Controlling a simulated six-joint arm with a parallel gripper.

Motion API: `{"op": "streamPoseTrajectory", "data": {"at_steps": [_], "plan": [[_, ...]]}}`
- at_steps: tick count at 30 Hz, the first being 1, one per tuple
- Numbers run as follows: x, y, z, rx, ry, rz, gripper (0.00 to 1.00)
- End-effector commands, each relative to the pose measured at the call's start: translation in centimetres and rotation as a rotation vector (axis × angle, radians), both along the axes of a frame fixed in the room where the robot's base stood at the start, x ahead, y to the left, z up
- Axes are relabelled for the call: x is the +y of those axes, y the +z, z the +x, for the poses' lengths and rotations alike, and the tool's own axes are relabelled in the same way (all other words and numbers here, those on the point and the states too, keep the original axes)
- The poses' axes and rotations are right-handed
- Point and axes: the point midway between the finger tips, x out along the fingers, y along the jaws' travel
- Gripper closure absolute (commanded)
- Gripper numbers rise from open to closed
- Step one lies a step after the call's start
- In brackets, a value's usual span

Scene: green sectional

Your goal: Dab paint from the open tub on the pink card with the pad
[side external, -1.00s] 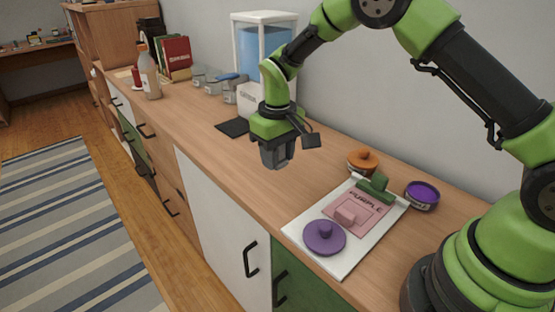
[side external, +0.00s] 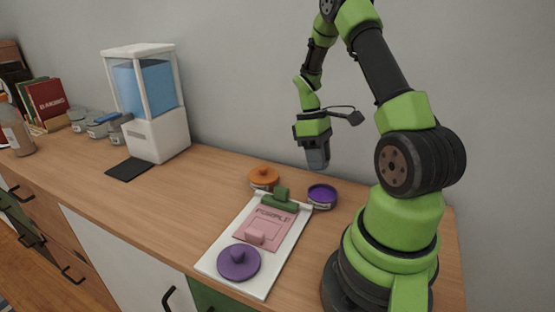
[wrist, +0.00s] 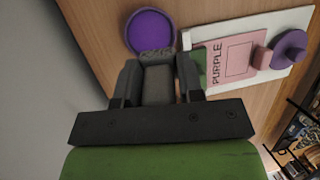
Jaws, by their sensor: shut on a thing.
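The open tub (side external: 322,196) of purple paint stands on the counter at the board's back right corner. It also shows in the wrist view (wrist: 150,28), partly hidden by the pad. The pink card (side external: 265,217) reads PURPLE and lies on a white board (side external: 216,258) with a pink block (side external: 256,237) on it; the card also shows in the wrist view (wrist: 235,62). My gripper (side external: 317,160) is shut on the grey pad (wrist: 157,82), whose speckled end points down. It is above the open tub, with the pad apart from the paint.
A green clip (side external: 280,200) is at the card's back edge. A purple lid (side external: 239,262) lies on the board's front. A closed orange-lidded tub (side external: 263,178) stands behind the board. A water dispenser (side external: 150,100) and grey jars (side external: 98,124) stand farther left.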

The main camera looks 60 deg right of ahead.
Motion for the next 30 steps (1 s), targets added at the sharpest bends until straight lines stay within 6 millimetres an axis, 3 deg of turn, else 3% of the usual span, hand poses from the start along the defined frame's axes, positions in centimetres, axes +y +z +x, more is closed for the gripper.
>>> {"op": "streamPoseTrajectory", "data": {"at_steps": [4, 21, 30], "plan": [[-0.3, -0.2, -1.2, 0.013, -0.001, 0.008, 0.89], [-0.3, -5.4, -1.1, 0.012, 0.0, 0.006, 0.89], [-0.3, -6.0, -1.1, 0.011, -0.001, 0.005, 0.89]]}}
